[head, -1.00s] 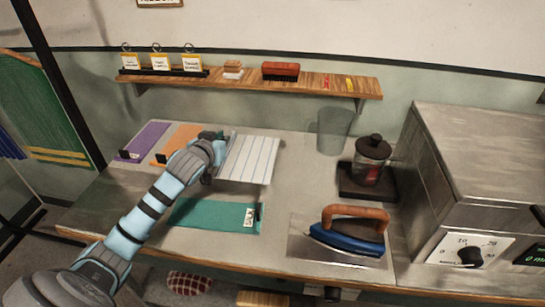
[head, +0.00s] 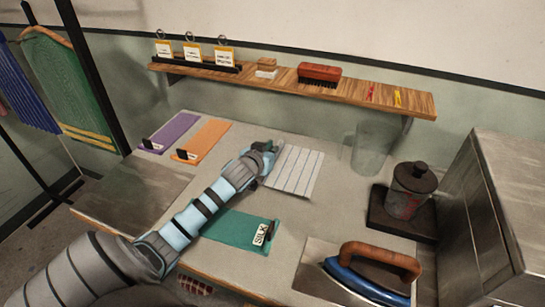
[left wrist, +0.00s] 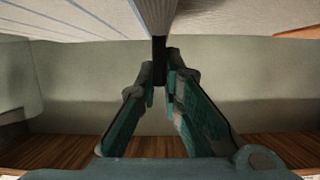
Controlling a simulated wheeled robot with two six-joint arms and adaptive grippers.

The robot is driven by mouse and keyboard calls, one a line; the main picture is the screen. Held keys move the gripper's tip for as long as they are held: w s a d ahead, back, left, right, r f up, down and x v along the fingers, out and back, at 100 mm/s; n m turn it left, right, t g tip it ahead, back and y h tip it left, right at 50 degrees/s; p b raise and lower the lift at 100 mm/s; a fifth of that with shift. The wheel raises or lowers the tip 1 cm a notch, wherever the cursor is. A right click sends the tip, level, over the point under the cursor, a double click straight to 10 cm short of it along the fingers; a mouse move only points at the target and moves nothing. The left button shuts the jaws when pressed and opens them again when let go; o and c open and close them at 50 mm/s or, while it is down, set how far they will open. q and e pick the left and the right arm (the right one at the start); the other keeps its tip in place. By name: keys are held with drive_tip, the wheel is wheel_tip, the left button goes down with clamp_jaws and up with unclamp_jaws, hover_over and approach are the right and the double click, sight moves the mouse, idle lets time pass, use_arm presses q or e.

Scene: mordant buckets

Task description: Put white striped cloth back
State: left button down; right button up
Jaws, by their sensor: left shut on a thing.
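The white striped cloth (head: 297,172) is in the middle of the table in the head view, right of the orange cloth. My left gripper (head: 266,152) is at its left edge, partly hidden by its own wrist. In the left wrist view my left gripper (left wrist: 159,88) is shut on a narrow black tab (left wrist: 159,60) that appears to belong to the cloth. The striped cloth also shows at upper left of that view (left wrist: 65,18). I cannot tell whether the cloth touches the table. My right gripper is not in view.
Purple (head: 170,132) and orange (head: 205,139) cloths lie to the left. A green cloth labelled SILK (head: 235,228) lies in front. A clear beaker (head: 374,148), a lidded jar (head: 408,192) and an iron (head: 366,281) stand right. A wooden shelf (head: 350,98) runs behind.

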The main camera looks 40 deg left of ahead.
use_arm(q)
drive_tip(key=shift+w+f, duration=0.2)
drive_tip(key=shift+f, duration=0.7)
drive_tip(key=shift+w, duration=0.15)
drive_tip(key=c, duration=2.2)
unclamp_jaws()
drive_tip(key=o, duration=0.3)
drive_tip(key=shift+o, duration=0.7)
drive_tip(key=shift+r, duration=0.1)
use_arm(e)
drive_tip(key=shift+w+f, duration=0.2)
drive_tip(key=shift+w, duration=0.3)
use_arm(q)
drive_tip(key=p+v, duration=0.3)
drive_tip(key=v, duration=0.9)
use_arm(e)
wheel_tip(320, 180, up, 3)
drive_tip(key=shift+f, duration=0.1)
